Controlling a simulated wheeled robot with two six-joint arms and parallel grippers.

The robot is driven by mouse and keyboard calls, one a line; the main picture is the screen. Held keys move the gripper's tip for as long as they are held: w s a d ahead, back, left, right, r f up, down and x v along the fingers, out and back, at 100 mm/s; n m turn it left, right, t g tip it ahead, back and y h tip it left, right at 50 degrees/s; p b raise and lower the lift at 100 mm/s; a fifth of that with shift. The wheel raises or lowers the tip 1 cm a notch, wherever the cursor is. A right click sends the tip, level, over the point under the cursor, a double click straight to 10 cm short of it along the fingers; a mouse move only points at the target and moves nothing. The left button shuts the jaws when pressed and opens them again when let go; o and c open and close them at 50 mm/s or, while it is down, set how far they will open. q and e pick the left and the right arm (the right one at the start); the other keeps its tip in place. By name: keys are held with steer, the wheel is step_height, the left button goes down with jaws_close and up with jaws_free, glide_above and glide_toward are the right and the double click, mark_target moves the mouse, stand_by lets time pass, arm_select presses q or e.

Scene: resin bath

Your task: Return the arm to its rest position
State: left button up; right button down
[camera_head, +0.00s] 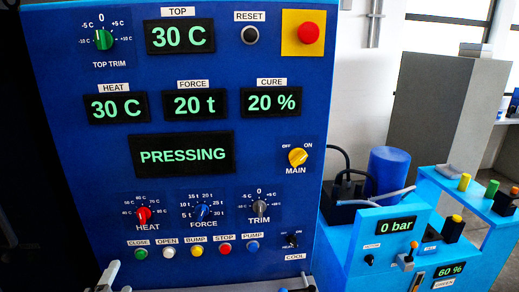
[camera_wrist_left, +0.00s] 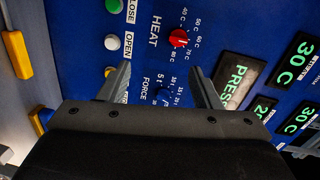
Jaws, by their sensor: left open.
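My left gripper (camera_head: 116,277) is at the bottom left of the head view, below the blue press panel (camera_head: 262,90). Only its grey fingertips show there. In the left wrist view the two fingers (camera_wrist_left: 160,85) stand apart with nothing between them. They point toward the panel around the red HEAT knob (camera_wrist_left: 178,38) and the blue FORCE knob (camera_wrist_left: 164,95), and I see no contact. A small grey piece shows at the bottom edge, right of the panel's middle; I cannot tell whether it is my right gripper.
The display (camera_head: 183,155) reads PRESSING. Several buttons line the panel's bottom, including the green CLOSE button (camera_head: 141,253). A blue pump unit (camera_head: 375,230) with a 0 bar display stands at right. Yellow parts (camera_wrist_left: 17,55) show at left in the wrist view.

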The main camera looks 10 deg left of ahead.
arm_select(q)
steer(key=s+d+f+n+g+h, duration=0.35)
steer(key=s+f+n+g, duration=0.95)
steer(key=s+f, duration=0.7)
step_height(320, 180, down, 24)
steer(key=s+a+n, duration=0.1)
steer(key=s+d+f+g+b, duration=0.1)
steer(key=s+f+g, duration=0.1)
steer(key=s+f, duration=1.3)
steer(key=shift+s+f, duration=0.15)
steer(key=shift+f, duration=0.55)
